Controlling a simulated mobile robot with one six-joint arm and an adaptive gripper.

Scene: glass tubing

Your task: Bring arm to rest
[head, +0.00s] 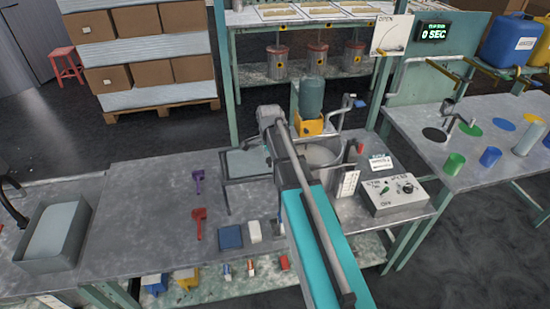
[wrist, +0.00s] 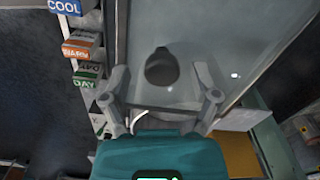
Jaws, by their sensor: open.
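My gripper (wrist: 163,104) shows in the wrist view with its two grey fingers spread apart and nothing between the tips. A dark rounded shape (wrist: 162,68) lies beyond the fingertips against a grey surface; I cannot tell what it is or how far off. In the head view my teal and grey arm reaches up from the bottom over the middle bench (head: 140,220). The gripper itself cannot be made out there, and the arm hides part of the bench.
On the bench are a grey basin (head: 55,235), a purple scoop (head: 198,181), a red scoop (head: 199,222), a yellow-based machine (head: 310,110) and a control box (head: 392,193). A right-hand table (head: 415,115) holds coloured cups. Labelled boxes (wrist: 82,44) line the wrist view's left. The left bench is mostly clear.

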